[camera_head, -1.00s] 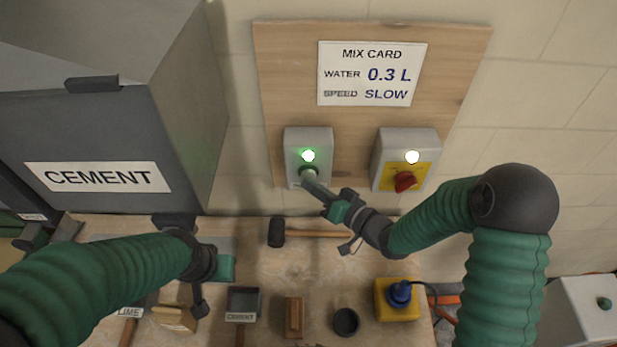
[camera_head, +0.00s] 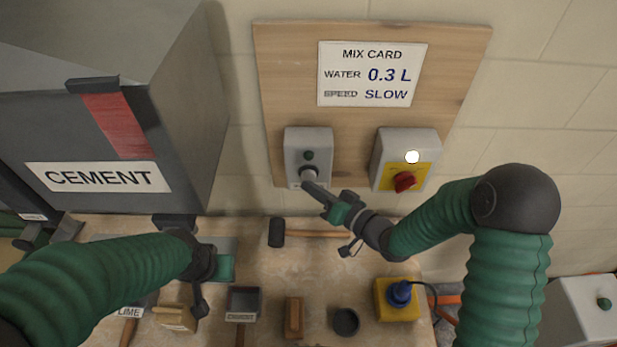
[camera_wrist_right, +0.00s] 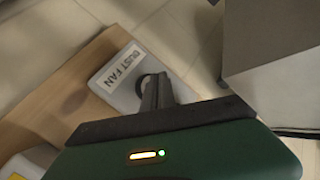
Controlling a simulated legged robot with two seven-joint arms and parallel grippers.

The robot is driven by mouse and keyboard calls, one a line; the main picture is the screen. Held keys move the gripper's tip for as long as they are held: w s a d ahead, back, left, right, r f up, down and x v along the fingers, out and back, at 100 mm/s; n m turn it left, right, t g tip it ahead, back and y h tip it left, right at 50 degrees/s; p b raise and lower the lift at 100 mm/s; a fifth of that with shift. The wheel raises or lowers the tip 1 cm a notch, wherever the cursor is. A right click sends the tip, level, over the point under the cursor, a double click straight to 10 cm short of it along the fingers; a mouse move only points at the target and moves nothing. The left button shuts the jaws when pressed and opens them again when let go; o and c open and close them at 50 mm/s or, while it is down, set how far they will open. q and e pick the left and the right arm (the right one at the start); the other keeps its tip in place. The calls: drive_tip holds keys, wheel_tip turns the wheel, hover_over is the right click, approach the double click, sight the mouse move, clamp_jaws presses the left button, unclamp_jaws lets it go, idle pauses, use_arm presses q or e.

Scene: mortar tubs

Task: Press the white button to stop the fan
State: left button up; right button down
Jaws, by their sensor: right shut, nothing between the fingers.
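The dust fan box (camera_head: 322,140) is a grey box on the left of the wooden board. Its lamp (camera_head: 309,156) is dark. The pale round button (camera_head: 307,173) sits below the lamp, partly hidden by my right gripper (camera_head: 314,184). The right gripper is shut and empty, its tips at the button and seemingly touching it. In the right wrist view the fingers (camera_wrist_right: 157,88) meet the button on the box labelled DUST FAN (camera_wrist_right: 117,66). My left gripper (camera_head: 200,290) is low over the bench at left; its jaws are unclear.
A second grey box (camera_head: 428,145) with a lit white lamp and red knob (camera_head: 404,181) is at right on the board. A red strip (camera_head: 118,125) hangs on the grey cement bin (camera_head: 60,130). A hammer (camera_head: 277,232), small tubs and a yellow block (camera_head: 397,312) lie on the bench.

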drive_tip(key=shift+s, duration=0.4)
drive_tip(key=shift+s, duration=2.55)
